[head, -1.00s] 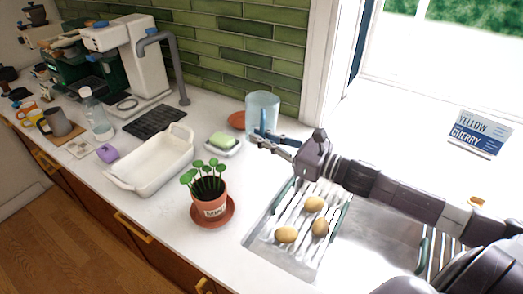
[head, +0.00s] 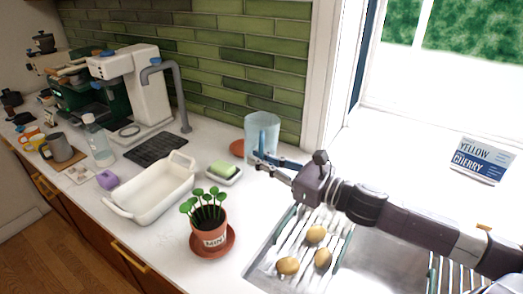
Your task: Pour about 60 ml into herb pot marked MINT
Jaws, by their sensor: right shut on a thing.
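A clear bluish jug (head: 262,128) stands at the back by the tiled wall. My right gripper (head: 262,162) reaches in from the right and is shut on the jug at its near side, likely at a blue handle part. The jug looks upright; its liquid level cannot be told. My left gripper is out of view.
A white baking dish (head: 117,207) and a green soap on a dish (head: 223,171) lie left of the jug. The sink (head: 262,271) holds several potatoes on a rack. A glass bottle (head: 100,148) and coffee machine (head: 150,85) stand further left.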

